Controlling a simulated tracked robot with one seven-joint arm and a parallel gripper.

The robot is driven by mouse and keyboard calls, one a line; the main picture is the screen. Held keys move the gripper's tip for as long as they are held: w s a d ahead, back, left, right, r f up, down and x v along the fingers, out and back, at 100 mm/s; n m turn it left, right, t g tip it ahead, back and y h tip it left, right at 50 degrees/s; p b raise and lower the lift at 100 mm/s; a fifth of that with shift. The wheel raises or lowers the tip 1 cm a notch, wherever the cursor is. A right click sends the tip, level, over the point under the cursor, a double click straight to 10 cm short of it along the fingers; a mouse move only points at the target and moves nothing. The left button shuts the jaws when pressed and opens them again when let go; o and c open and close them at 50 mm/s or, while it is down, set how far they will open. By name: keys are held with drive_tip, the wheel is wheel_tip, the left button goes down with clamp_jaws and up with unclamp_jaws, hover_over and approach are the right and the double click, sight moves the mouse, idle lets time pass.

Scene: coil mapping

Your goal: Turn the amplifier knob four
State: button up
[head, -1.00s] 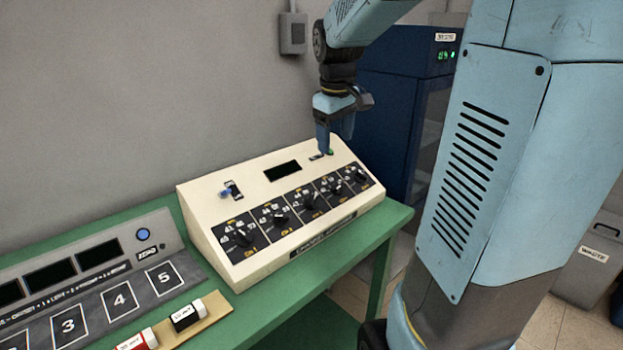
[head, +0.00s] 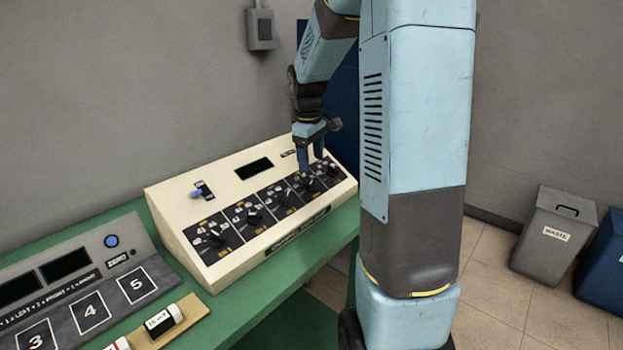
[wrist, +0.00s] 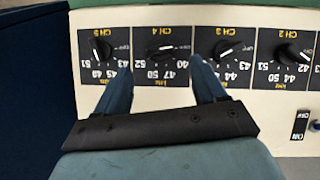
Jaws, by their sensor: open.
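The cream amplifier console (head: 176,207) stands on the green bench with a row of black dial knobs on its sloped front. The channel four knob (head: 308,182) is second from the right in the head view. In the wrist view its label reads upside down, and the knob (wrist: 162,50) lies ahead of and between my fingertips. My gripper (head: 311,164) points down close over this knob, open and empty. In the wrist view my gripper (wrist: 161,72) has its fingertips on either side of the channel four panel. I cannot tell whether they touch it.
Neighbouring knobs sit close by: channel five (wrist: 104,50) and channel three (wrist: 228,50). A switch (head: 202,190) and a dark display (head: 254,168) are on the console's top. A grey instrument (head: 150,255) and labelled coils (head: 164,320) are at lower left. A waste bin (head: 548,235) stands at right.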

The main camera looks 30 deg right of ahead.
sight(312, 181)
drive_tip(key=f, duration=0.7)
drive_tip(key=shift+w+d+f, duration=0.15)
drive_tip(key=shift+d, duration=0.15)
drive_tip(key=shift+c, duration=0.4)
drive_tip(key=c, duration=0.9)
drive_tip(key=shift+a, duration=0.25)
drive_tip(key=shift+c, duration=0.4)
drive_tip(key=shift+d, duration=0.15)
